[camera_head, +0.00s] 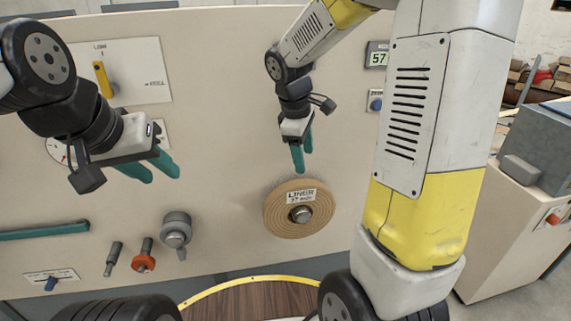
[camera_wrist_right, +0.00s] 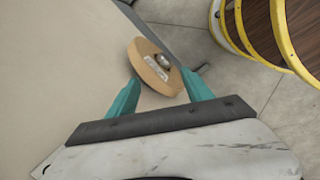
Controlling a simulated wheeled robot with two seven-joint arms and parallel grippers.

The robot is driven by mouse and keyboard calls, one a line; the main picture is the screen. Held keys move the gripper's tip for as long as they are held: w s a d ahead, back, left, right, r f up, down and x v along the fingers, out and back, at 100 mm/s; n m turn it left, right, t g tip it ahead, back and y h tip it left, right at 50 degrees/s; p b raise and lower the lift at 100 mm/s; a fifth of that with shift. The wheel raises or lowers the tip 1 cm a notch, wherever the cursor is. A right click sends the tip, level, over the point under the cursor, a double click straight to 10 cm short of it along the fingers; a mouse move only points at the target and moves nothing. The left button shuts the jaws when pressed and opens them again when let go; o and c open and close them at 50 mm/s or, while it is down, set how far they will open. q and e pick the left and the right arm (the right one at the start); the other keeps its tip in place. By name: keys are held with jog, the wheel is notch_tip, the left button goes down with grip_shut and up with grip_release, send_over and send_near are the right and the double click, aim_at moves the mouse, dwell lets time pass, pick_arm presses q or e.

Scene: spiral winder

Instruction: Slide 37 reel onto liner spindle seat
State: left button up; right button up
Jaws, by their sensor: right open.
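The tan 37 reel (camera_head: 277,218), labelled "LINER" with what reads as 37 mm, is around the metal liner spindle (camera_head: 301,214) on the front of the beige panel. The spindle's end shows through the reel's middle. The seat behind the reel is hidden, so I cannot tell whether it touches it. My right gripper (camera_head: 303,160) is open and empty, just above the reel and apart from it. In the right wrist view the reel (camera_wrist_right: 150,75) shows beyond the two teal fingertips (camera_wrist_right: 161,92). My left gripper (camera_head: 160,172) looks open and empty, in front of the panel at left.
A grey knob (camera_head: 176,230), an orange-collared peg (camera_head: 143,262) and a dark peg (camera_head: 114,258) stick out left of the reel. A teal bar (camera_head: 40,231) is at far left. A yellow-rimmed wooden round (camera_head: 255,300) lies below.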

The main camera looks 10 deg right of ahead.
aim_at(300, 183)
jog(key=w+f+n, duration=0.2)
jog(key=f, duration=0.2)
jog(key=w+f+n+h, duration=0.1)
jog(key=w+f+n, duration=0.1)
jog(key=w+f, duration=0.1)
jog(key=w+f+n+g+h, duration=0.1)
jog(key=w+f+n, duration=0.1)
jog(key=w+f, duration=0.1)
jog(key=shift+a+f, duration=0.2)
jog(key=shift+f, duration=0.65)
jog(key=x, duration=0.7)
jog(key=shift+s+d+f, duration=0.1)
jog(key=shift+d+f, duration=0.05)
jog(key=shift+f, duration=0.15)
grip_shut()
jog(key=c, duration=0.7)
grip_release()
grip_shut()
